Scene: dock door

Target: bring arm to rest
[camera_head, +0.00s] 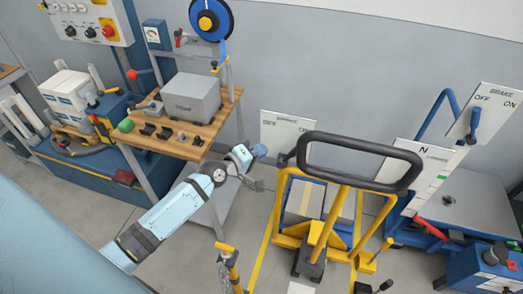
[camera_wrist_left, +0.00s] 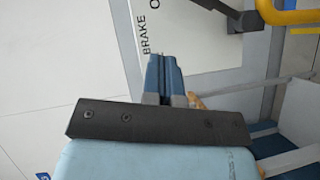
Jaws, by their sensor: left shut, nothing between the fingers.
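My left arm (camera_head: 170,212) reaches in from the lower left of the head view, pale blue with dark joints. Its gripper (camera_head: 259,151) is raised in front of the workbench's right end, apart from the bench in the picture. In the left wrist view the two blue fingers (camera_wrist_left: 164,72) lie side by side, shut with nothing between them. Behind them is a white panel marked BRAKE (camera_wrist_left: 195,35), which also shows in the head view (camera_head: 285,130). My right gripper is not in view.
A wooden-topped workbench (camera_head: 205,130) with a grey box (camera_head: 190,98) stands to the left. A yellow pallet truck with a black loop handle (camera_head: 345,139) stands right of my gripper. A yellow post with a chain (camera_head: 230,262) is below. Brake and lever panels (camera_head: 492,105) are at right.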

